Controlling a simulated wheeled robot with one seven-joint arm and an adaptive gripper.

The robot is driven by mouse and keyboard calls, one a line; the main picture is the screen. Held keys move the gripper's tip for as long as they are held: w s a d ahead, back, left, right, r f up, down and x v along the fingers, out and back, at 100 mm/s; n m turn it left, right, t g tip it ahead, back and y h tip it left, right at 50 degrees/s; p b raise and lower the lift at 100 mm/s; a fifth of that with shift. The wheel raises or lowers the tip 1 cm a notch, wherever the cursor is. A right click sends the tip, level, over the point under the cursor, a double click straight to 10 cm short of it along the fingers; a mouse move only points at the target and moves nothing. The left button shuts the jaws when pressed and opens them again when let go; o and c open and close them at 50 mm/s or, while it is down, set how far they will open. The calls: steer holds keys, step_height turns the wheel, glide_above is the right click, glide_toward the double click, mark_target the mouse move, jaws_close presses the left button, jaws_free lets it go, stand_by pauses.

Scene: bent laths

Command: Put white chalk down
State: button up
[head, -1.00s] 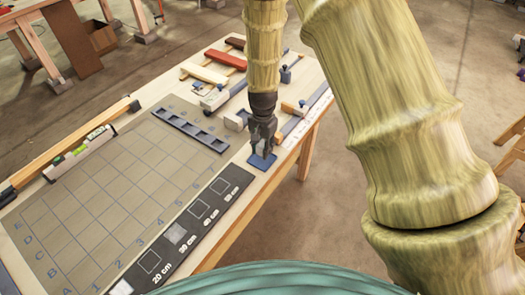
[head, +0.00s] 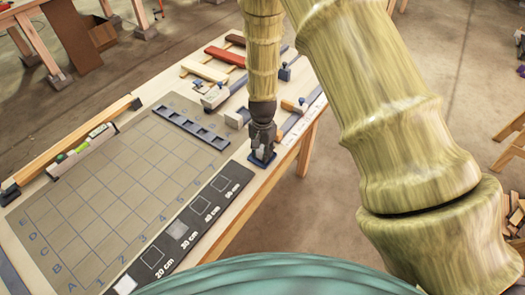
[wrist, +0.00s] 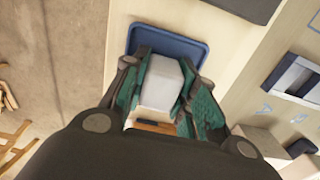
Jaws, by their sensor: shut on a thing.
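The white chalk (wrist: 162,78) is a pale block between the two teal-padded fingers of my gripper (wrist: 158,98) in the wrist view. My gripper is shut on it. A small blue tray (wrist: 165,40) lies under and behind the chalk in that view. I cannot tell whether the chalk touches it. In the head view my gripper (head: 262,150) points down at the blue tray (head: 262,161) near the table's right edge. The fingers cover much of the tray there, and the chalk is mostly hidden.
A gridded mat (head: 120,185) covers much of the table. A black strip with squares and lengths (head: 190,232) runs along its front. A dark slotted rack (head: 190,127) lies behind the gripper's left. Clamps (head: 215,96) and coloured laths (head: 225,57) lie farther back. A spirit level (head: 80,152) lies left.

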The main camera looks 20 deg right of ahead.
mark_target(262, 148)
steer(key=shift+s+f, duration=0.15)
steer(key=shift+f, duration=0.05)
steer(key=shift+f, duration=0.15)
steer(key=o, duration=0.8)
steer(key=shift+s, duration=0.15)
steer(key=shift+f, duration=0.2)
steer(key=shift+w+r, duration=0.25)
steer(key=shift+r, duration=0.7)
steer(key=shift+r+b, duration=1.85)
steer(key=shift+r, duration=3.9)
